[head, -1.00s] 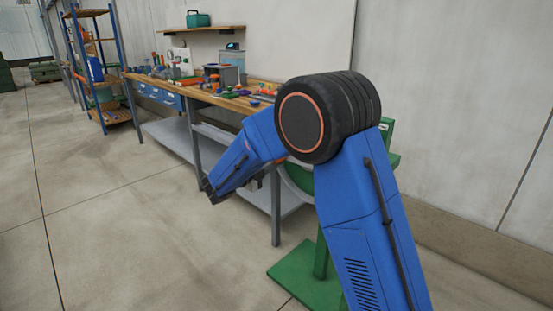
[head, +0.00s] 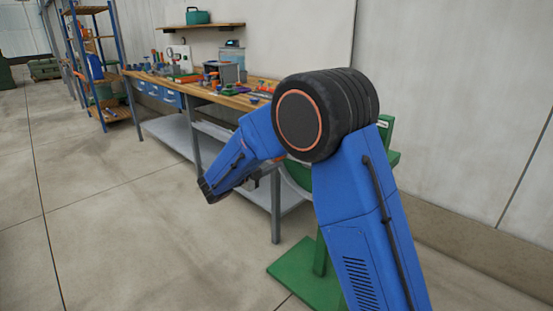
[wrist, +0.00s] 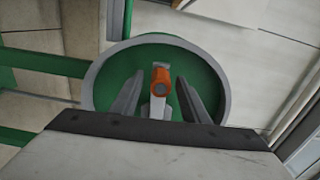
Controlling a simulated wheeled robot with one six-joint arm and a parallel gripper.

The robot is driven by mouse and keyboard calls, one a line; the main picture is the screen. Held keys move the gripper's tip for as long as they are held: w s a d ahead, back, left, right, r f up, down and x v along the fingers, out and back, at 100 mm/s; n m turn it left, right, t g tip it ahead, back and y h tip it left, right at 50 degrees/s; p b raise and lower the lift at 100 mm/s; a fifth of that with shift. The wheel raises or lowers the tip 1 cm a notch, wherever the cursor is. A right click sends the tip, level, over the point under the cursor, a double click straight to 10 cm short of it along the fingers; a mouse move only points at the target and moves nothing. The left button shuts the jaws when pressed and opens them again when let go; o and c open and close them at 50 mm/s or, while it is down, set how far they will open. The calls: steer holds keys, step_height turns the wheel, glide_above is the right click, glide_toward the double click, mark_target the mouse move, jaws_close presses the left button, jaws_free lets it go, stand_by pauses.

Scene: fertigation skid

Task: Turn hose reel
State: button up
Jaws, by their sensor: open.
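The hose reel (wrist: 110,83) fills the middle of the wrist view as a round green disc with a grey rim. A grey crank piece (wrist: 157,108) with an orange knob (wrist: 161,83) stands out in front of the disc. My gripper (wrist: 160,78) is open, with one finger on each side of the knob. I see gaps between the fingers and the knob; the depth is hard to judge. In the head view the reel's green stand (head: 305,275) shows behind my blue arm, which hides most of the reel. My gripper's fingers do not show clearly there.
A workbench (head: 240,100) with several tools and parts runs along the wall behind the arm. A blue-framed shelf rack (head: 95,70) stands at the far left. The concrete floor (head: 120,240) at the front left is clear. A pale wall (head: 450,100) closes the right side.

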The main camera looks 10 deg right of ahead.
steer(key=v, duration=1.6)
